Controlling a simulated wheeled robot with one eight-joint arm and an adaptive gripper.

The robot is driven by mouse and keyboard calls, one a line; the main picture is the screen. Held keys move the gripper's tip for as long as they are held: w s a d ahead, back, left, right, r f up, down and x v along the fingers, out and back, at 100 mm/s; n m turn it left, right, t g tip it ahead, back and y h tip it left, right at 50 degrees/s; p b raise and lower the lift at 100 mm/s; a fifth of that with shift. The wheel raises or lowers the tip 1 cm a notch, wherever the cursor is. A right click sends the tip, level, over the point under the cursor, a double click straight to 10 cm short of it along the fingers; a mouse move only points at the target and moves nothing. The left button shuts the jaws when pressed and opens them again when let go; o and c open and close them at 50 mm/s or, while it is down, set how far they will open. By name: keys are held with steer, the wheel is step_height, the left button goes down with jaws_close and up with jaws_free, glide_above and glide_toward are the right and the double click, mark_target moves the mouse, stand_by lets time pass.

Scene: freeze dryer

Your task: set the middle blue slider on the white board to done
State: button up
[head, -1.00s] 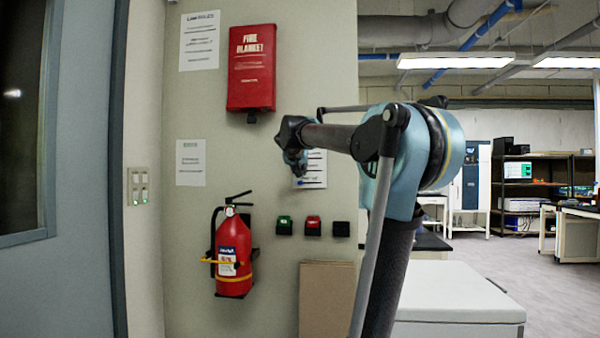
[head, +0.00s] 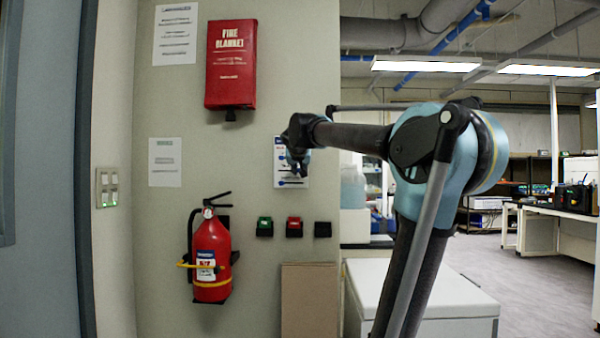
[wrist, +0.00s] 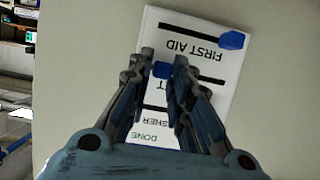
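The white board (head: 279,177) hangs on the wall behind my gripper in the head view. In the wrist view the board (wrist: 190,18) appears upside down, with "FIRST AID" and a green "DONE" readable. The middle blue slider (wrist: 162,70) sits between my fingertips, near the left end of its slot there, on the side of the DONE heading. My gripper (wrist: 164,59) is closed in around it, with hardly any gap visible; it also shows in the head view (head: 297,163). Another blue slider (wrist: 232,40) is at the right end of the FIRST AID slot. The remaining row is partly hidden by my fingers.
A red fire blanket case (head: 231,65) is above left of the board. A fire extinguisher (head: 211,257) hangs lower left. Green (head: 264,226), red (head: 294,227) and black (head: 323,229) wall boxes sit below. A white chest (head: 420,290) stands at lower right.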

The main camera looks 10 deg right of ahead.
steer(key=shift+o, duration=1.4)
steer(key=shift+d, duration=0.2)
steer(key=shift+s+a, duration=0.1)
steer(key=shift+a, duration=0.05)
steer(key=v, duration=1.1)
steer(key=shift+s, duration=0.35)
